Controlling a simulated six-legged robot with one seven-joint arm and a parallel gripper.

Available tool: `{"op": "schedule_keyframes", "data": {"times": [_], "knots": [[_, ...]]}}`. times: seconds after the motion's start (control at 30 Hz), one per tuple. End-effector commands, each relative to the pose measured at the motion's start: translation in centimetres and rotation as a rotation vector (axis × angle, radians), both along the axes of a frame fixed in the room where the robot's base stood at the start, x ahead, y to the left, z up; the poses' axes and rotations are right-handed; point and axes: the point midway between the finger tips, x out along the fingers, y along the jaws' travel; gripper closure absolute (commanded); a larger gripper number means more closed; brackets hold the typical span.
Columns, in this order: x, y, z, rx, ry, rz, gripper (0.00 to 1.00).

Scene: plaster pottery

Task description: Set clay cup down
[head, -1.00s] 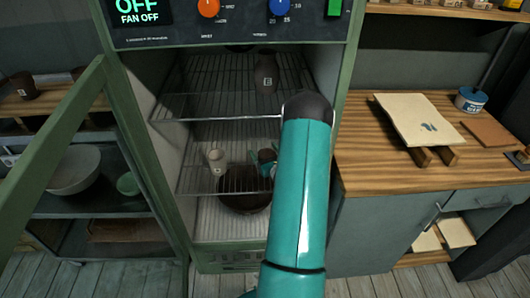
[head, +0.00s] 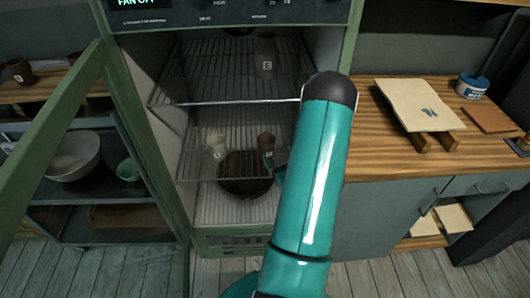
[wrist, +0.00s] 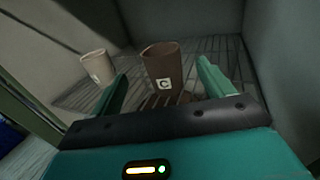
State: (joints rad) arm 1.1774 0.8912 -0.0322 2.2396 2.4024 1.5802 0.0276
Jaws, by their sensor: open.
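A brown clay cup marked C (wrist: 163,66) stands upright on the cabinet's lower wire rack. It shows in the head view (head: 266,141) at the rack's right side. My gripper (wrist: 162,76) is open in the wrist view, with its teal fingers on either side of the cup's line and the cup just beyond, apparently free of them. In the head view my gripper (head: 272,167) is a small teal shape in front of the cup, partly hidden by my arm. A pale cup (wrist: 97,66) stands to its left, also visible in the head view (head: 216,147).
A dark bottle marked E (head: 266,58) stands on the upper rack (head: 210,75). A dark round bowl-like thing (head: 240,185) lies below the lower rack. The open green door (head: 50,150) is at left; a wooden counter (head: 390,155) is at right.

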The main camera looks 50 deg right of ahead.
Motion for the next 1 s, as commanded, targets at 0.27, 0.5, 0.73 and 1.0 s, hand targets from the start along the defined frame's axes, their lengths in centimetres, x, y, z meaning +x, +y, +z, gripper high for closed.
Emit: {"op": "schedule_keyframes", "data": {"times": [0.27,0.5,0.73,1.0], "knots": [[0.8,0.8,0.8,-0.012,0.000,0.041,0.20],[8.7,10.5,8.5,-0.164,0.031,0.478,0.20],[11.8,25.2,15.4,-0.443,0.121,1.018,0.20],[7.6,38.5,19.4,-0.911,0.264,1.545,0.20]]}}
